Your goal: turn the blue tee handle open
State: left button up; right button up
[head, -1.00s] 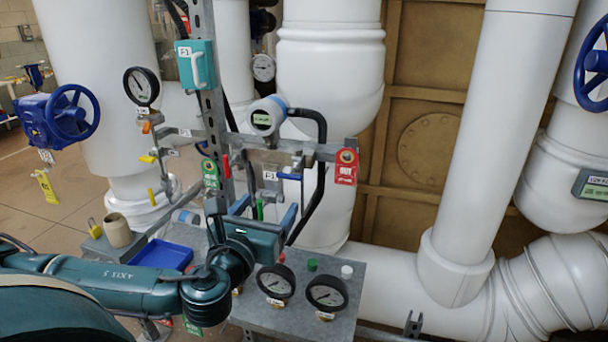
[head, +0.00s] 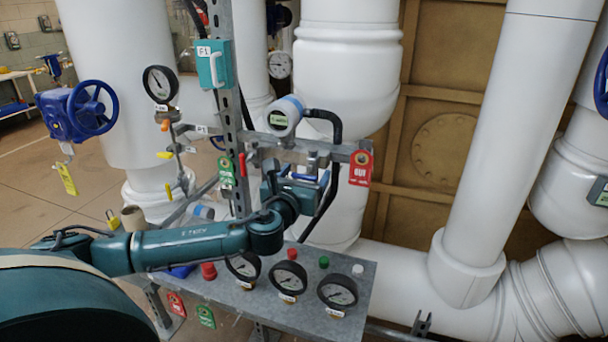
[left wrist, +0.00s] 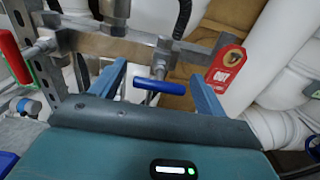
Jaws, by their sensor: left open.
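The blue tee handle (left wrist: 160,86) is a short blue bar on a metal stem below the grey rail. In the left wrist view it lies crosswise between the two blue fingers of my left gripper (left wrist: 157,70). The fingers are wide apart, with a gap on each side of the bar. In the head view the handle (head: 304,176) shows small by the fingers of my left gripper (head: 298,174), partly hidden by the hand. My right gripper is out of view.
A red tag (head: 360,167) hangs from the rail's right end, close to my right finger in the wrist view. A red lever (left wrist: 14,57) is at left. Several gauges, including one gauge (head: 338,290), stand on the grey bench (head: 310,323) below.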

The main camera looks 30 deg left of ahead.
pick_arm(q)
jog(key=shift+c, duration=0.2)
jog(key=c, duration=0.9)
jog(key=shift+c, duration=0.2)
jog(key=shift+n, duration=0.3)
jog(key=n, duration=0.4)
jog(key=shift+f+b, duration=0.1)
jog(key=shift+b, duration=0.2)
jog(key=n, duration=0.5)
jog(key=shift+a, duration=0.1)
jog(key=n, duration=0.4)
jog(key=shift+b, duration=0.35)
jog(key=shift+n, duration=2.2)
